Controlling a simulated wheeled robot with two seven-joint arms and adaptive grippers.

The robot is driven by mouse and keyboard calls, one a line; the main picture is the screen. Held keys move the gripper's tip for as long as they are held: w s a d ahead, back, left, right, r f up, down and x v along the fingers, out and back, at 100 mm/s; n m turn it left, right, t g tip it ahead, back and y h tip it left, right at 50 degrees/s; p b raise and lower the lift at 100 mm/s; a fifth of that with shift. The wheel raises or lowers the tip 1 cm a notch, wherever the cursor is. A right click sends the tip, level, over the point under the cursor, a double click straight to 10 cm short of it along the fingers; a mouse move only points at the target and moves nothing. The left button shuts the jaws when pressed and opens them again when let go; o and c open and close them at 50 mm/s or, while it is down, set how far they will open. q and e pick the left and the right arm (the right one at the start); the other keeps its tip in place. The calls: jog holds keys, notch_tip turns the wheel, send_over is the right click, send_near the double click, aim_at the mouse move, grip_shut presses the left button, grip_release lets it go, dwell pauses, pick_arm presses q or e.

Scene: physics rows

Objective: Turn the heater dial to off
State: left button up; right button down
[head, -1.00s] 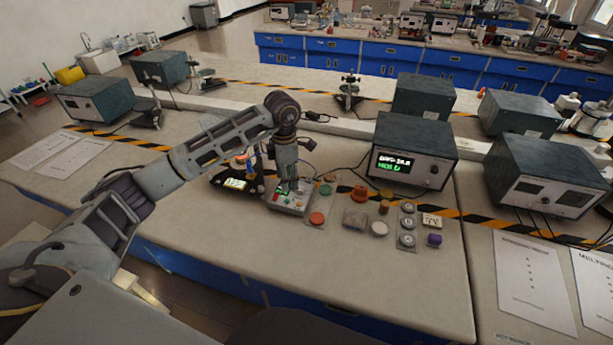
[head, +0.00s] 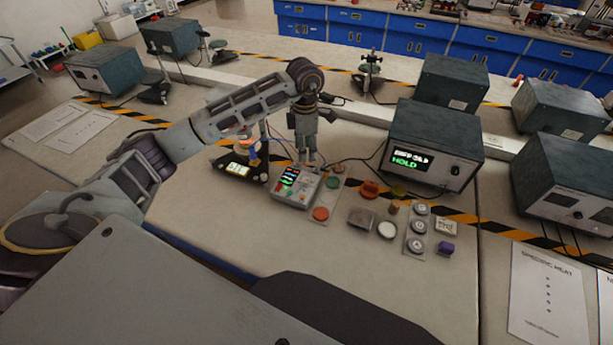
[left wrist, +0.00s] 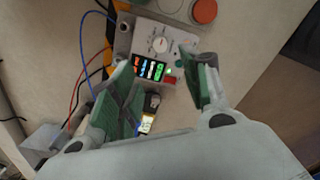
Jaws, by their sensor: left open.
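The grey control box (head: 284,200) stands on the bench in the head view, with a small lit display on its top. In the left wrist view the box (left wrist: 184,48) shows a round white dial (left wrist: 160,45) on its panel, beside the lit display (left wrist: 150,69). I cannot read which mark the dial points at. My left gripper (head: 308,162) is pointed down near the far edge of the box. In the left wrist view my left gripper (left wrist: 167,66) is open and empty, its green-padded fingers apart, with the dial ahead of them. My right gripper is out of view.
A red button (head: 321,213) and a green button (head: 333,182) sit on a plate right of the box. A large instrument reading HOLD (head: 433,145) stands behind right. Cables run behind the box.

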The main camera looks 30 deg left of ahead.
aim_at(306, 180)
pick_arm(q)
jog(key=shift+f, duration=0.1)
notch_tip(306, 180, down, 12)
jog(key=shift+r+p, duration=0.1)
jog(key=shift+p, duration=0.7)
jog(key=shift+f, duration=0.95)
